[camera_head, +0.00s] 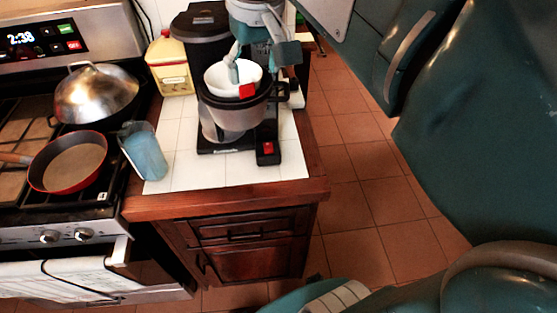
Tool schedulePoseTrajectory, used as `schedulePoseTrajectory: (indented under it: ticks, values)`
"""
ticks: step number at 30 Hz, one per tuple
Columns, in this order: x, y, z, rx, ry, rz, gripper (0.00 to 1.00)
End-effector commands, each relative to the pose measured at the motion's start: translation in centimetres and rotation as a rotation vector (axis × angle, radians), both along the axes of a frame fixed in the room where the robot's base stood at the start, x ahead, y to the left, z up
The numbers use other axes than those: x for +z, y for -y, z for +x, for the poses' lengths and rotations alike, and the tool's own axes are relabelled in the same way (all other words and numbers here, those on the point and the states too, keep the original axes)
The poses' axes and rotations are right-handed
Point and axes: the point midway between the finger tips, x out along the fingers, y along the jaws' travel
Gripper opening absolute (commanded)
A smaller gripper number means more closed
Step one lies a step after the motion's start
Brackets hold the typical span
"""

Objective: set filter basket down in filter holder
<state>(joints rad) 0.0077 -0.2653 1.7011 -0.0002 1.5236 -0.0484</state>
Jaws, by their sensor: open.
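The white filter basket (219,81) appears to sit in the black filter holder (209,99) of the coffee machine, with its rim above the holder's rim. I cannot tell whether it is fully seated. A red tab (247,91) shows at its front right. My gripper (262,76) is above the machine with its fingers apart. One finger reaches down into the basket's opening, and the other is outside it on the right. Whether either finger touches the basket is unclear. The gripper hides part of the basket's back and right side.
The black coffee machine (200,28) stands on a white tiled counter (185,178). A blue translucent cup (145,153) and a yellow container (170,65) are to its left. The stove holds a red pan (69,162) and a lidded wok (96,92). The counter front is clear.

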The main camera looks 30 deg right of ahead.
Motion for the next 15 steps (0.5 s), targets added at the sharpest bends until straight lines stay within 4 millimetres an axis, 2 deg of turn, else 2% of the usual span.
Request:
schedulePoseTrajectory:
  ticks: [1, 9, 15]
  values:
    - [-1.3, 0.0, -1.2, -0.003, 0.028, 0.001, 0.76]
    - [-9.3, -0.2, -6.2, -0.024, 0.192, 0.007, 0.76]
    - [-14.6, -0.2, -8.9, -0.035, 0.286, 0.013, 0.76]
